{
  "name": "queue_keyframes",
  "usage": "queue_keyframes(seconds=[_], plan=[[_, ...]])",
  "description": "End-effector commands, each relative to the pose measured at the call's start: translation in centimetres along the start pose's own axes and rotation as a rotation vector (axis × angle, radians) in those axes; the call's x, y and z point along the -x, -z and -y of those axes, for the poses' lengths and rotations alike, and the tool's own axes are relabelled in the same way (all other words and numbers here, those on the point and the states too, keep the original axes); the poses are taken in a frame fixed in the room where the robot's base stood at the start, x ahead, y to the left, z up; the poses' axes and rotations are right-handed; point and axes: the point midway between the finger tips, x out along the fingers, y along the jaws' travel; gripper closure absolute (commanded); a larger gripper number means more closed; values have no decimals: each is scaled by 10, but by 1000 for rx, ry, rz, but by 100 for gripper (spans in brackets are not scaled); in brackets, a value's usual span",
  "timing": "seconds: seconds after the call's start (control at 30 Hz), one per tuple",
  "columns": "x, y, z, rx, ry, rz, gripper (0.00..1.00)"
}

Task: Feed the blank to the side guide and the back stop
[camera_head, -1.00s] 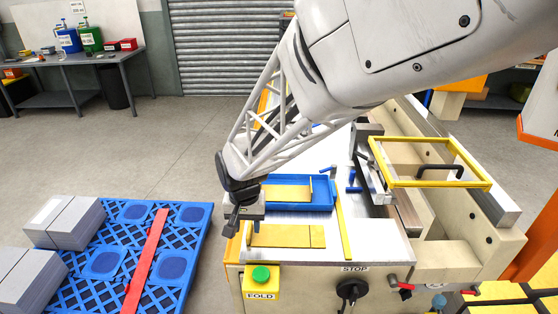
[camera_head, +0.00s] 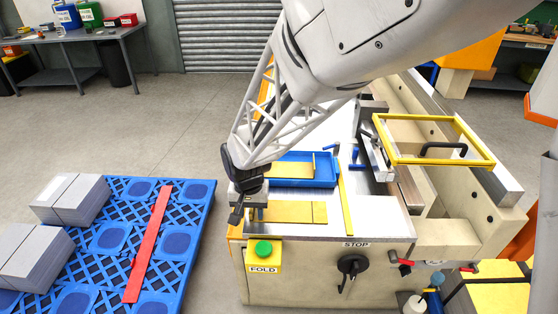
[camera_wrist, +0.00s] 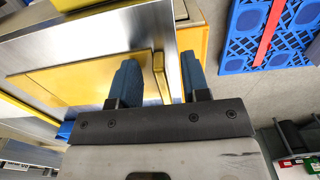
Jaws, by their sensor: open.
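The blank, a flat gold sheet (camera_head: 290,212), lies on the bright metal table near its front edge. It also shows in the wrist view (camera_wrist: 75,82). My gripper (camera_head: 254,212) is at the blank's left end, low over the table. In the wrist view its two blue fingers (camera_wrist: 160,78) are apart, with a small gold upright piece (camera_wrist: 159,66) between them; whether they touch it I cannot tell. A long yellow strip (camera_head: 345,205), apparently the side guide, lies right of the blank, with a gap between. I cannot pick out the back stop surely.
A blue tray (camera_head: 325,179) with another gold sheet stands behind the blank. A yellow frame (camera_head: 430,162) and clamp hardware are at the right. The green FOLD button (camera_head: 263,249) is at the front left. A blue pallet (camera_head: 195,215) with grey stacks stands left.

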Motion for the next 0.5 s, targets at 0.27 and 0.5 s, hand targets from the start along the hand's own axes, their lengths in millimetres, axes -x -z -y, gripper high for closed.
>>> queue_keyframes(seconds=[0.27,0.5], plan=[[0,0,0,0,0,0,96],[0,0,0,0,0,0,100]])
